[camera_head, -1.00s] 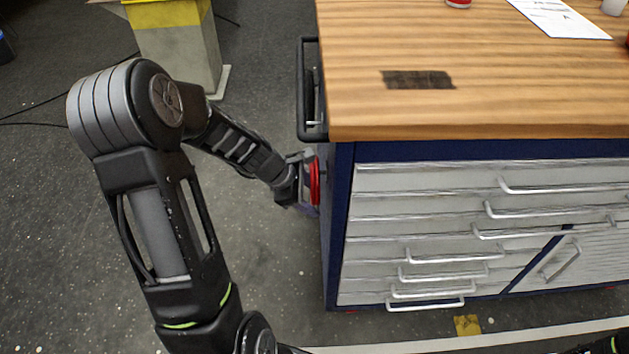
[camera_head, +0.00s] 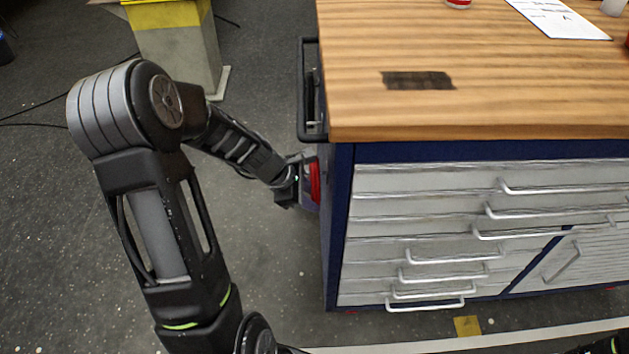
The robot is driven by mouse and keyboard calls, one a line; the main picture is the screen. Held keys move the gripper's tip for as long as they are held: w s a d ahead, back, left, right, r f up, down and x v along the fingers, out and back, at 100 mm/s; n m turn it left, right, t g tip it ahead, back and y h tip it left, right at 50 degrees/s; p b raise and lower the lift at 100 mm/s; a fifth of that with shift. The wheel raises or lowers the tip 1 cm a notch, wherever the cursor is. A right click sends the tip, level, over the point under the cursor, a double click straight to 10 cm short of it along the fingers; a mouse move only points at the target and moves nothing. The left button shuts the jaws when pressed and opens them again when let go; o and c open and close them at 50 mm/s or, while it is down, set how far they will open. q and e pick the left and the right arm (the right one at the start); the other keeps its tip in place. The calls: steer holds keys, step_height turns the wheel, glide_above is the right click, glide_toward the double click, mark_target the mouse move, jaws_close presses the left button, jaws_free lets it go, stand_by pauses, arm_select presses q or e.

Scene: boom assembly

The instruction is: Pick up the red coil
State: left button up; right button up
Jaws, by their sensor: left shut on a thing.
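The red coil (camera_head: 315,182) shows as a narrow red strip at the left side of the blue workbench cabinet, below the black side handle. My left gripper (camera_head: 308,184) reaches it from the left and is shut on it. The fingertips and much of the coil are hidden by the gripper body and the angle. Whether the coil still touches the cabinet side cannot be told. My right gripper is not in view.
The workbench (camera_head: 480,115) has a wooden top and several grey drawers with metal handles. A black handle (camera_head: 311,90) sticks out on its left side, just above my left gripper. A yellow-topped post (camera_head: 178,45) stands at the back left. The floor between is clear.

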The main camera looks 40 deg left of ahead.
arm_select(q)
steer(key=shift+s, duration=0.1)
jaws_close()
steer(key=shift+r+p, duration=0.65)
steer(key=shift+r, duration=0.85)
steer(key=s+a+b, duration=0.1)
steer(key=s+a, duration=0.3)
steer(key=s, duration=0.3)
steer(key=s+a+b, duration=0.1)
steer(key=s+a, duration=0.4)
steer(key=s, duration=0.3)
steer(key=shift+s+r, duration=0.2)
steer(key=shift+w, duration=0.1)
